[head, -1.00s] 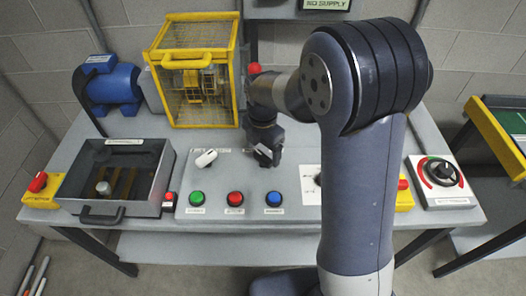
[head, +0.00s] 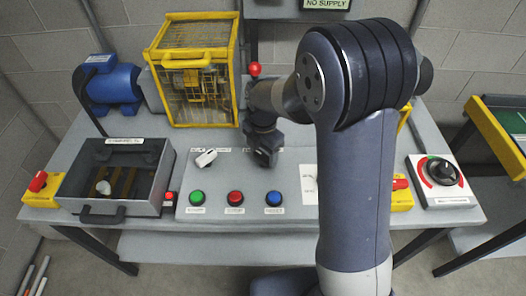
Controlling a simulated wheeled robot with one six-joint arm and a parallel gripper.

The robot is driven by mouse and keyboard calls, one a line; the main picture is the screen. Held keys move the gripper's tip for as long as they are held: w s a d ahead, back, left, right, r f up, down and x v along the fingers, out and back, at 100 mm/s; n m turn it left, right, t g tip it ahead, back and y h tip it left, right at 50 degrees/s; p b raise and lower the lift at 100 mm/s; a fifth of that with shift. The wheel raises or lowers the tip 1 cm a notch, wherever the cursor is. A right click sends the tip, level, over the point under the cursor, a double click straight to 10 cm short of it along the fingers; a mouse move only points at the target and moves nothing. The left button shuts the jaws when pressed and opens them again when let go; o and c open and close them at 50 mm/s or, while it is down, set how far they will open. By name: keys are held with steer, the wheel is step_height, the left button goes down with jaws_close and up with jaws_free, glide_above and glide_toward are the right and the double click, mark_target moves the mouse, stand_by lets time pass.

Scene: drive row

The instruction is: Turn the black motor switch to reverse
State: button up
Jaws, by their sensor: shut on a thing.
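My gripper (head: 265,158) points down at the back right of the sloping grey control panel (head: 213,207). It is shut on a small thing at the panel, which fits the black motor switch. The jaws and wrist cover that switch, so its knob and pointer direction cannot be seen. Small labels show behind the gripper along the panel's top edge, too small to read.
Green (head: 197,199), red (head: 235,198) and blue (head: 273,199) buttons line the panel front. A yellow cage (head: 192,75) stands behind, near a red knob (head: 254,69). My arm hides the panel's right part.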

steer(key=shift+m, duration=0.4)
steer(key=shift+c, duration=0.2)
steer(key=m, duration=1.3)
steer(key=shift+b, duration=0.3)
steer(key=m, duration=0.4)
steer(key=o, duration=1)
steer(key=shift+r, duration=0.15)
